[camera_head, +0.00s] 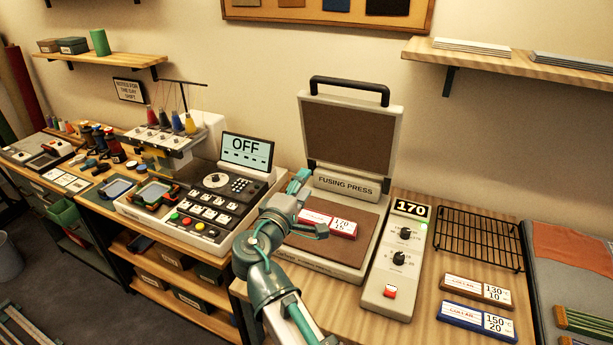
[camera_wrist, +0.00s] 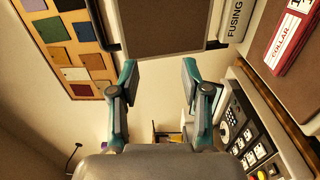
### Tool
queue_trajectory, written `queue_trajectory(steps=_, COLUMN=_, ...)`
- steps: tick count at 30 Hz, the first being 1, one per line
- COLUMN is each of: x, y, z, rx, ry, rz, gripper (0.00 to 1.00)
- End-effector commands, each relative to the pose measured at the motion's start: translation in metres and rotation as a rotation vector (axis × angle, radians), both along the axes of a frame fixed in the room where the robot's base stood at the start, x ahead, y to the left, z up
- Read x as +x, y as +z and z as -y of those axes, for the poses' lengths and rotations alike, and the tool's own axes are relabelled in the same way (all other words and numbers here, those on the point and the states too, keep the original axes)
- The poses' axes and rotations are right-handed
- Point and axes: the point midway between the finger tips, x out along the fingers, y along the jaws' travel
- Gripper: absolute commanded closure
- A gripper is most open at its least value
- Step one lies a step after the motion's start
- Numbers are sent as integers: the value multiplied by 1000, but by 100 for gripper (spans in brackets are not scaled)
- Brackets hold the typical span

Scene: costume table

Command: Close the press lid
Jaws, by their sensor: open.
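The fusing press has its lid (camera_head: 350,135) raised, leaning back against the wall side, with the brown inner pad facing forward. A black bar handle (camera_head: 349,84) runs along the lid's top edge. A red-edged collar card (camera_head: 328,221) lies on the brown lower bed (camera_head: 345,250); it also shows in the wrist view (camera_wrist: 293,37). My gripper (camera_head: 313,204) is over the left part of the bed, in front of the lid. In the wrist view my gripper (camera_wrist: 159,69) has its fingers wide apart, with nothing between them. The lid (camera_wrist: 163,25) lies ahead of the fingertips, apart from them as far as I can tell.
A control box (camera_head: 398,260) reading 170 stands right of the press, with a black wire rack (camera_head: 478,238) and two cards beyond. An embroidery machine (camera_head: 205,205) with a screen reading OFF (camera_head: 246,149) stands left. A shelf (camera_head: 520,65) juts out at upper right.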

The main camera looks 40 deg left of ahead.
Motion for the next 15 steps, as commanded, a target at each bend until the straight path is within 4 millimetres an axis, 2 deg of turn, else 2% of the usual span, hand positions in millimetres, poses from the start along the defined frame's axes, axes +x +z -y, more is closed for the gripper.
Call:
queue_trajectory(steps=1, x=8, y=2, z=-3, rx=0, ry=-2, rz=0, gripper=53)
queue_trajectory(steps=6, x=20, y=2, z=-5, rx=0, ry=0, rz=0, gripper=53)
queue_trajectory(steps=15, x=23, y=1, z=-5, rx=1, ry=0, rz=0, gripper=53)
